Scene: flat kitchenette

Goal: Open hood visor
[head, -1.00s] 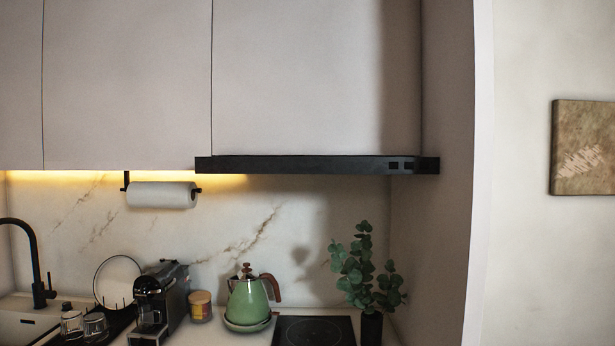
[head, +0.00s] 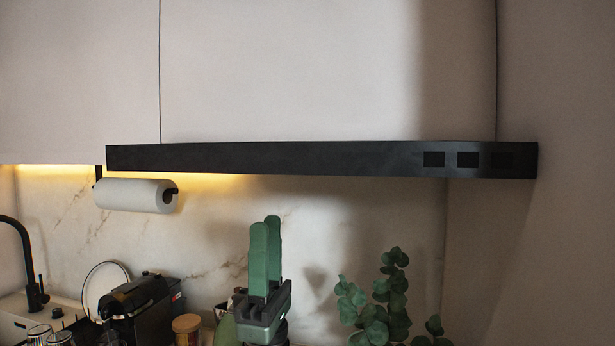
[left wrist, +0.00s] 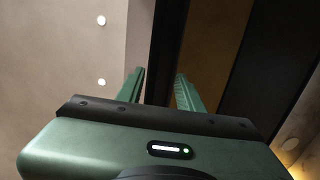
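The hood visor (head: 300,158) is a long black bar under the upper cabinets, with small dark squares near its right end. It looks flush with the cabinet front. My left gripper (head: 265,222) points upward below the bar, with its green fingertips apart from it in the head view. In the left wrist view the two fingers (left wrist: 160,80) stand apart with nothing held between them. A dark strip (left wrist: 166,35), which seems to be the visor's edge, runs beyond the gap between them. My right gripper is in neither view.
A paper towel roll (head: 137,195) hangs under the cabinet at left. Below are a black coffee machine (head: 140,308), an orange-brown jar (head: 187,328) and a leafy plant (head: 385,305). A side wall (head: 570,240) closes the right. The cabinet front (head: 320,70) is flat.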

